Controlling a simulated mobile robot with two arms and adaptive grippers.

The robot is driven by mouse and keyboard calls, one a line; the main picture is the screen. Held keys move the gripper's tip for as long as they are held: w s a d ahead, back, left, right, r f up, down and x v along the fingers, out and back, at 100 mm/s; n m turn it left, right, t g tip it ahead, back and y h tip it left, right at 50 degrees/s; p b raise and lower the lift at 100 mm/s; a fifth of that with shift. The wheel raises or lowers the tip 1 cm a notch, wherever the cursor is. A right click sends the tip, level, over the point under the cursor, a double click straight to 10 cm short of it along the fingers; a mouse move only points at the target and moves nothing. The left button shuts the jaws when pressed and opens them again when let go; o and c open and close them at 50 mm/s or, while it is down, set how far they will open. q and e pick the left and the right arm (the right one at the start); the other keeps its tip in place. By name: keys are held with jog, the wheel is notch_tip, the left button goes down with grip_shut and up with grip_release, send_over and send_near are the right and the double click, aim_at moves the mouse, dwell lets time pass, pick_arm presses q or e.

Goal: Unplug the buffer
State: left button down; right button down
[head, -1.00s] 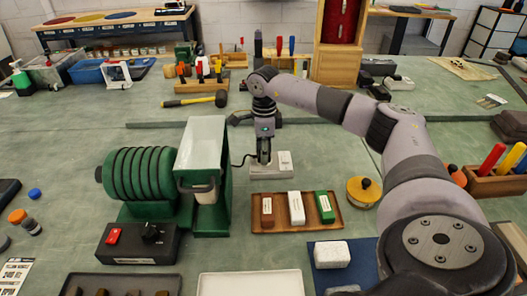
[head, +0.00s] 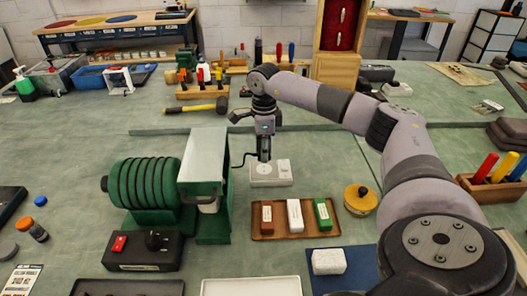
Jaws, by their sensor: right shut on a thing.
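The buffer (head: 148,186) is a green machine with a stack of green discs and a light metal hood, left of centre in the head view. Its black cord (head: 240,161) runs right to the plug, which is small and mostly hidden in my right gripper (head: 264,158). That gripper points down and is shut on the plug. Below it lies a pale socket block (head: 284,179) with a round socket face visible under the fingertips. The plug appears to be just above this face; the gap is too small to judge surely. My left gripper is not in view.
A wooden tray (head: 258,234) with red, white and green bars lies in front of the socket block. A black control box (head: 143,252) with a red switch sits before the buffer. A mallet (head: 198,107) lies behind.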

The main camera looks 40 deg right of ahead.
jog(key=shift+r+p, duration=0.55)
jog(key=shift+r, duration=0.3)
jog(key=c, duration=1.1)
grip_release()
notch_tip(320, 180, up, 12)
jog(key=shift+f, duration=0.1)
